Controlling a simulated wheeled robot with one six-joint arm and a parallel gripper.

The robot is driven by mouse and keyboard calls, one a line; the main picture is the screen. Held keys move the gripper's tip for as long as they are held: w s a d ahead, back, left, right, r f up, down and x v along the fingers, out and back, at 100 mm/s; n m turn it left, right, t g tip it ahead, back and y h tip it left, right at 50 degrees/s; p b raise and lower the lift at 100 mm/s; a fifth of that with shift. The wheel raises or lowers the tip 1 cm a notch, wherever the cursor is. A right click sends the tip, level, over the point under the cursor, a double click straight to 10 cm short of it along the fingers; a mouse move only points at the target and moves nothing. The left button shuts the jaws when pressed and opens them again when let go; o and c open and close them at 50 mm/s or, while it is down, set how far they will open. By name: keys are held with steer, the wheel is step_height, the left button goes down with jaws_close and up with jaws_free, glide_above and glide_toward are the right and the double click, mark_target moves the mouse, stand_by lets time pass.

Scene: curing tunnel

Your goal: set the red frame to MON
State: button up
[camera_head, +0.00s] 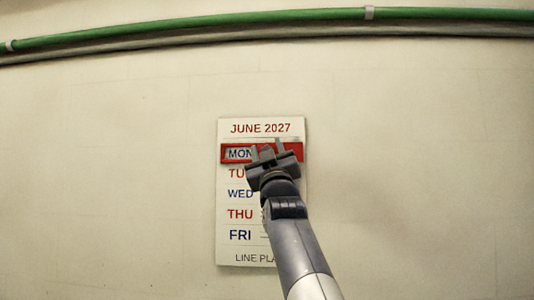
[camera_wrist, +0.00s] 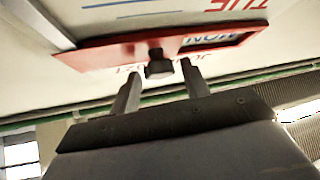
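The red frame (camera_head: 296,150) lies across the MON row (camera_head: 238,154) of a white weekday board (camera_head: 226,122) on the wall. MON shows through its window at the left. In the wrist view, where the board appears upside down, the red frame (camera_wrist: 95,54) carries a dark knob (camera_wrist: 159,67). My gripper (camera_head: 267,148) is in front of the frame and hides its middle. In the wrist view my gripper (camera_wrist: 160,71) has its two fingers apart, one to each side of the knob, with gaps visible between knob and fingertips.
Rows TUE, WED, THU and FRI (camera_head: 240,235) run down the board below the frame, partly hidden by my arm. A green pipe (camera_head: 200,22) and a grey one run along the wall well above. The wall around the board is clear.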

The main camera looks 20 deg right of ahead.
steer(key=shift+o, duration=0.4)
steer(key=shift+w+f, duration=0.1)
steer(key=shift+f, duration=0.05)
steer(key=shift+f, duration=0.1)
steer(key=b+v, duration=0.7)
steer(key=v, duration=0.3)
steer(key=shift+s+f, duration=0.15)
steer(key=shift+s, duration=0.2)
steer(key=p+x, duration=0.6)
steer(key=x, duration=0.4)
steer(key=shift+w, duration=0.35)
steer(key=shift+p, duration=0.3)
